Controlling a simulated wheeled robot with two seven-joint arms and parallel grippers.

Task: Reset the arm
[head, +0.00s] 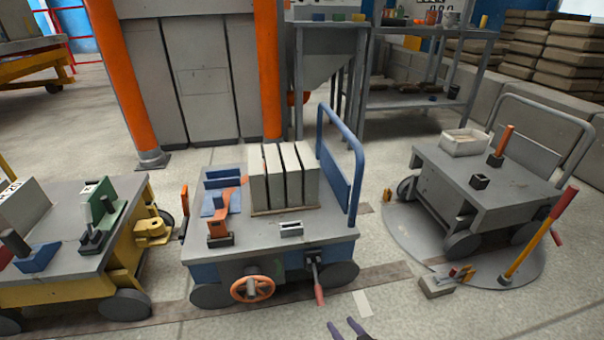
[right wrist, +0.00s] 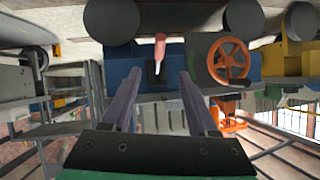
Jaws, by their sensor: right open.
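My right gripper (head: 345,324) shows at the bottom edge of the head view, with only its two purple-grey fingertips in the picture. In the right wrist view, which looks upside down, its two fingers (right wrist: 160,73) stand apart with nothing between them. The gripper is in front of the blue cart (head: 270,265), apart from it. A lever with a red handle (head: 318,290) on the cart's front lies a little beyond the fingertips; it also shows in the right wrist view (right wrist: 160,48). My left gripper is in neither view.
The blue cart carries grey panels (head: 284,175) and has an orange handwheel (head: 252,289). A yellow cart (head: 78,285) stands at left. A grey cart (head: 490,185) stands on a round floor plate at right, near a red-and-yellow lever (head: 540,235). Floor at bottom right is clear.

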